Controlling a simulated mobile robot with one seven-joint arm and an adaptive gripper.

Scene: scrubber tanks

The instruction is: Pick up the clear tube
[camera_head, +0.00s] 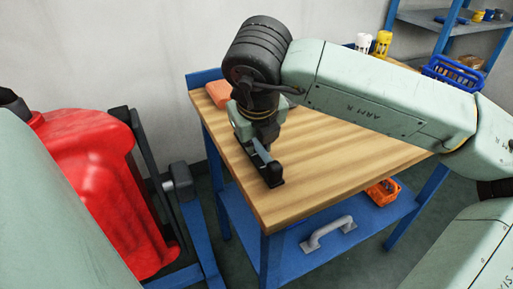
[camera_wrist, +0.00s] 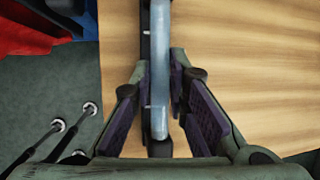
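The clear tube (camera_wrist: 160,75) is a pale, bluish translucent tube lying lengthwise in the middle of the wrist view. A dark holder (camera_wrist: 159,149) shows under it and past its near end. In the head view the tube (camera_head: 260,151) lies in the black holder (camera_head: 275,177) near the left front part of the wooden tabletop. My gripper (camera_wrist: 159,72) is open, with one dark-padded finger on each side of the tube and gaps visible between. In the head view my gripper (camera_head: 254,134) is low over the tube and partly hides it.
The wooden table (camera_head: 330,165) has free room right of the holder. An orange block (camera_head: 218,93) lies behind my gripper. White (camera_head: 363,42) and yellow (camera_head: 382,43) containers and a blue basket (camera_head: 455,74) stand toward the back right. A red tank (camera_head: 95,160) stands left of the table.

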